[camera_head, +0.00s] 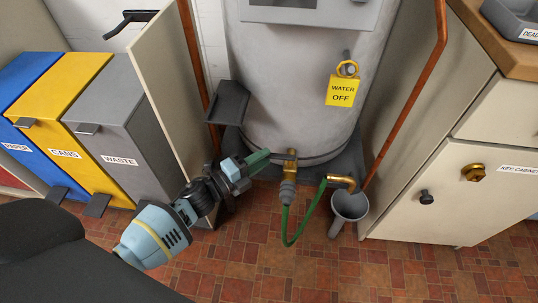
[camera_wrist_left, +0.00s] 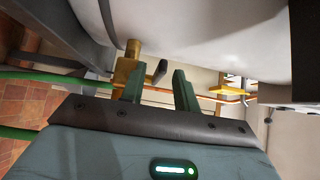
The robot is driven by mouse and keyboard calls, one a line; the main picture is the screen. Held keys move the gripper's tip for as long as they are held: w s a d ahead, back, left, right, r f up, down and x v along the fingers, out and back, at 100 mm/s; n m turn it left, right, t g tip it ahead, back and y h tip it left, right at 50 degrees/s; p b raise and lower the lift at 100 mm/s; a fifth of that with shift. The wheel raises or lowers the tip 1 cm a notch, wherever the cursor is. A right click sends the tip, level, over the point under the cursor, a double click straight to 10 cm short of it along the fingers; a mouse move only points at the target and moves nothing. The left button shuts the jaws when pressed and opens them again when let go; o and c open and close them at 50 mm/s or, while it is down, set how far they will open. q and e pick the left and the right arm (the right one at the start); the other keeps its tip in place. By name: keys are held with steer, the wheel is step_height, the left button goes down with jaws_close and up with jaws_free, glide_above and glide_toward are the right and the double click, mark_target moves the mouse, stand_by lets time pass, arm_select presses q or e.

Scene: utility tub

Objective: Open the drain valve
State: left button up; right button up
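The drain valve (camera_head: 291,163) is a brass fitting low on the front of the grey tank (camera_head: 290,100). A green hose (camera_head: 288,238) hangs from it in a loop to a brass elbow (camera_head: 343,181) over a grey funnel (camera_head: 349,206). My left gripper (camera_head: 264,157) is just left of the valve, at about its height. In the left wrist view the two dark green fingers (camera_wrist_left: 160,82) are apart, with nothing gripped. The brass valve body (camera_wrist_left: 126,66) is beyond the left finger. A short dark lever (camera_wrist_left: 159,71) shows between the fingertips; I cannot tell its exact depth. My right gripper is out of view.
A yellow "WATER OFF" tag (camera_head: 342,90) hangs on the tank. Blue, yellow and grey bins (camera_head: 115,105) and an open cream door panel (camera_head: 165,75) stand left. A cream cabinet (camera_head: 430,190) stands right. Copper pipes (camera_head: 410,85) run beside the tank. The tiled floor (camera_head: 400,275) is clear in front.

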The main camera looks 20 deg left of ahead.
mark_target(278, 156)
arm_select(q)
steer(key=shift+x, duration=1.4)
steer(key=shift+c, duration=0.3)
jaws_close()
